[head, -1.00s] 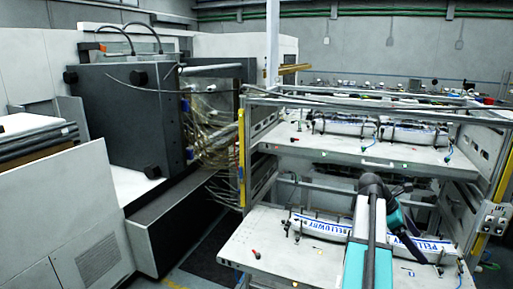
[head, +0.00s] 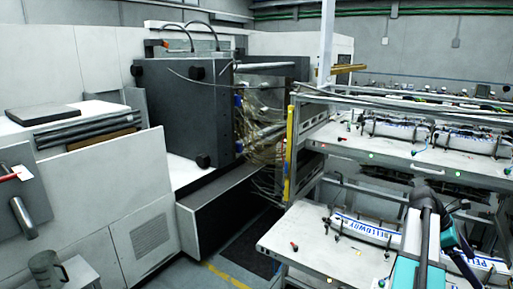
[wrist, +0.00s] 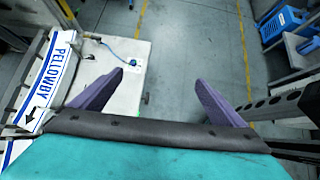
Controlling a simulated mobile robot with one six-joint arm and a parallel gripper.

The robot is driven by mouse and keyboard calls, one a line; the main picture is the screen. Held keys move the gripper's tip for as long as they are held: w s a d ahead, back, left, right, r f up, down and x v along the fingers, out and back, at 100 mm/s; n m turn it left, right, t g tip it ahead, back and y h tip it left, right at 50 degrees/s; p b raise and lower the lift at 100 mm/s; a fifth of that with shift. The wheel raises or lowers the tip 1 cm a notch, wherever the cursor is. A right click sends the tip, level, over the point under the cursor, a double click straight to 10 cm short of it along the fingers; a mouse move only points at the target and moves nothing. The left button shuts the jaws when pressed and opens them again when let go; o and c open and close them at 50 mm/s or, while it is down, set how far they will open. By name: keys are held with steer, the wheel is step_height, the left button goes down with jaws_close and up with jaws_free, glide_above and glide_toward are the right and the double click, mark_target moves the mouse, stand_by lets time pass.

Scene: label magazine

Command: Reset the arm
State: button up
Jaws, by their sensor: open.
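My gripper (wrist: 160,90) shows in the wrist view with its two purple fingers spread wide and nothing between them. It hangs above the end of a white shelf and the grey floor. In the head view my teal arm reaches over the lower shelf (head: 290,243) at the right, and its fingers are mostly hidden there. A label magazine marked PELLOWBY (head: 362,229) lies on that shelf beside my arm. A PELLOWBY magazine also shows at the left of the wrist view (wrist: 52,78), apart from the fingers.
An upper shelf (head: 370,150) holds more magazines. A yellow-edged rack post (head: 289,150) stands at its left. A large dark machine block (head: 180,110) and white cabinets (head: 110,185) fill the left. Blue crates (wrist: 283,22) stand beyond open floor (wrist: 195,50).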

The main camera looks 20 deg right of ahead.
steer(key=w+a+f+n+b, duration=0.15)
steer(key=w+a+f, duration=0.25)
steer(key=a+f, duration=0.4)
steer(key=w+a+f+n+b, duration=0.15)
steer(key=w+a+f, duration=0.4)
steer(key=f, duration=0.55)
steer(key=w+a+f+n+b, duration=0.1)
steer(key=w+a+f+n, duration=0.25)
steer(key=a+f, duration=0.45)
steer(key=s+a+f+y+b, duration=0.1)
steer(key=s+a+f+b, duration=0.15)
steer(key=a+f, duration=1.45)
steer(key=s+a+f+m+y+b, duration=0.1)
steer(key=s+a+f+m+y, duration=0.1)
steer(key=s+a+f+m, duration=0.5)
steer(key=s+a+f+m+t+y+b, duration=0.1)
steer(key=s+a+f+m+y+b, duration=0.1)
steer(key=s+a+f+m, duration=0.5)
steer(key=s+a+f+y, duration=0.1)
steer(key=a+f, duration=0.3)
steer(key=a, duration=0.4)
steer(key=shift+s+m, duration=0.25)
steer(key=shift+m, duration=0.1)
